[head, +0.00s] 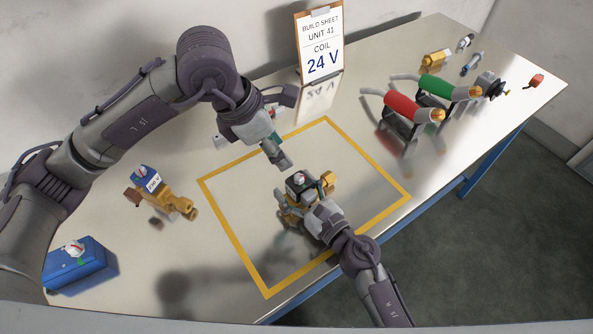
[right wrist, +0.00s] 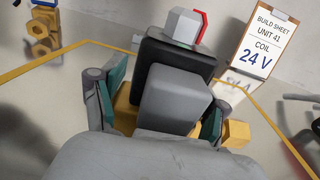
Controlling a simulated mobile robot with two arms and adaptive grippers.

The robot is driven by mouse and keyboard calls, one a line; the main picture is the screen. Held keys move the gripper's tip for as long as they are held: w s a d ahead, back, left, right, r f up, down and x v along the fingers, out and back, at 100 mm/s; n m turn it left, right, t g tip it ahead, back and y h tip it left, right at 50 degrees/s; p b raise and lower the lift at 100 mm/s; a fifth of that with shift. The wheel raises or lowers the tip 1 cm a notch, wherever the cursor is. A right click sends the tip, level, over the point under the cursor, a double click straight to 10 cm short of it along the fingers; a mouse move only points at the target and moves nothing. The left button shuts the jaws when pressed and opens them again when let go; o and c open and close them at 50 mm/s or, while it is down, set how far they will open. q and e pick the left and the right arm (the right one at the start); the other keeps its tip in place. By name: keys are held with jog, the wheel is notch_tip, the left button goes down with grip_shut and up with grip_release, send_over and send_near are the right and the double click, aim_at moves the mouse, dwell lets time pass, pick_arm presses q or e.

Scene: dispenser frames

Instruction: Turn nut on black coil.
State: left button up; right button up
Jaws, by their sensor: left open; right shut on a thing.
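The black coil (head: 296,186) sits upright on a brass valve body (head: 328,182) inside the yellow square. In the right wrist view the coil (right wrist: 160,57) has a grey block on its near side. A pale hexagonal nut (right wrist: 185,25) with a red strip on its side sits on top of the coil. My right gripper (head: 312,200) is shut on the brass body, its teal pads low on both sides of the coil. My left gripper (head: 284,130) is open and empty, above and behind the coil, apart from the nut.
A brass valve with a blue coil (head: 146,178) stands left of the square; a blue box (head: 78,264) is at front left. The build sheet (head: 320,40) reading "COIL 24 V" stands behind. Red (head: 408,106) and green (head: 440,88) cylinders on stands and small parts occupy the right.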

aim_at(299, 176)
pick_arm(q)
jog(key=x, duration=1)
grip_shut()
